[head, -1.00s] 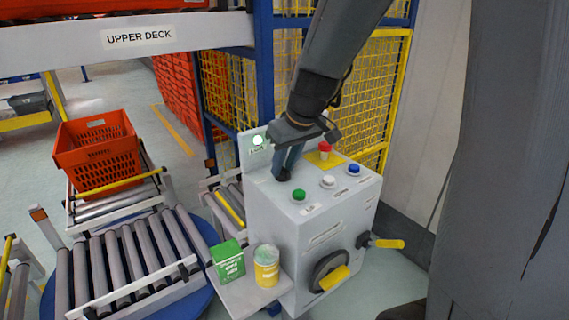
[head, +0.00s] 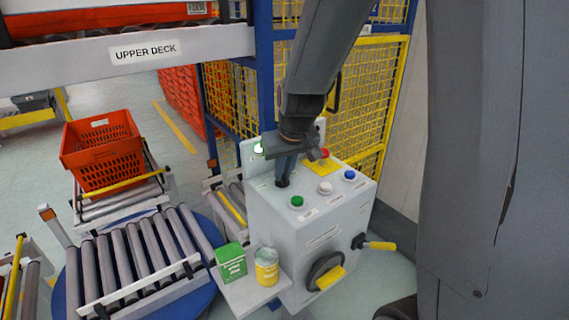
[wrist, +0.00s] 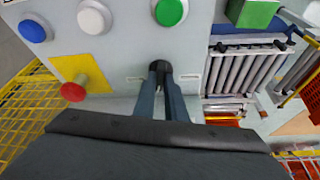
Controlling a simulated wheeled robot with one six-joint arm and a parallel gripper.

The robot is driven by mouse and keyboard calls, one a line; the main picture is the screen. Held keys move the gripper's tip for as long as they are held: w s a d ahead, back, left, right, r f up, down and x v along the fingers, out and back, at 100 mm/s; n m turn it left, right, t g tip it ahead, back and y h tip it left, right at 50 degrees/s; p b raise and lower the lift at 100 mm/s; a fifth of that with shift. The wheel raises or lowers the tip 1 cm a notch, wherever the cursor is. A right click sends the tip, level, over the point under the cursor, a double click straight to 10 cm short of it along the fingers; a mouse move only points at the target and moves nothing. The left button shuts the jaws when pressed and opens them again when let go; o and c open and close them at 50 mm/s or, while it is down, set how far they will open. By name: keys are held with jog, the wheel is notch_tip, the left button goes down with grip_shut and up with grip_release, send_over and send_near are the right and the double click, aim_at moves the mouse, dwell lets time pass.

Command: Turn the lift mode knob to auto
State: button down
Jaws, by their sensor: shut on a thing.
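The lift mode knob (wrist: 160,67) is a small black knob on the top of the grey control box (head: 325,230). In the wrist view its end shows between my fingertips; the rest is covered. My gripper (head: 284,174) points down at the back left of the panel, its two dark blue-grey fingers shut on the knob. The fingers (wrist: 165,88) reach it from below in the wrist view. Small labels (wrist: 190,76) flank the knob, too small to read. The knob's exact pointing direction cannot be told.
Green (head: 297,202), white (head: 325,188) and blue (head: 349,175) buttons and a red mushroom button (head: 323,154) on a yellow plate share the panel. A green box (head: 230,262) and a tin (head: 267,267) stand on a side shelf. An orange tote (head: 103,155) sits on rollers.

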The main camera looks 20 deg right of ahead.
jog(key=shift+r+m, duration=0.1)
jog(key=shift+m, duration=0.5)
jog(key=shift+w+a+f+m+h+b, duration=0.1)
jog(key=shift+w+f+m+h+b, duration=0.1)
jog(key=shift+m+h+b, duration=0.45)
jog(key=m+b, duration=0.2)
jog(key=b, duration=0.2)
jog(key=shift+a+h+b, duration=0.1)
jog(key=shift+h+b, duration=0.15)
jog(key=shift+b, duration=0.1)
jog(key=shift+s+m+b, duration=0.1)
jog(key=shift+m+b, duration=0.55)
jog(key=shift+b, duration=0.2)
jog(key=shift+r+m+g+h+b, duration=0.15)
jog(key=shift+m+g+h+b, duration=0.15)
jog(key=shift+b, duration=0.05)
jog(key=c, duration=1.8)
grip_release()
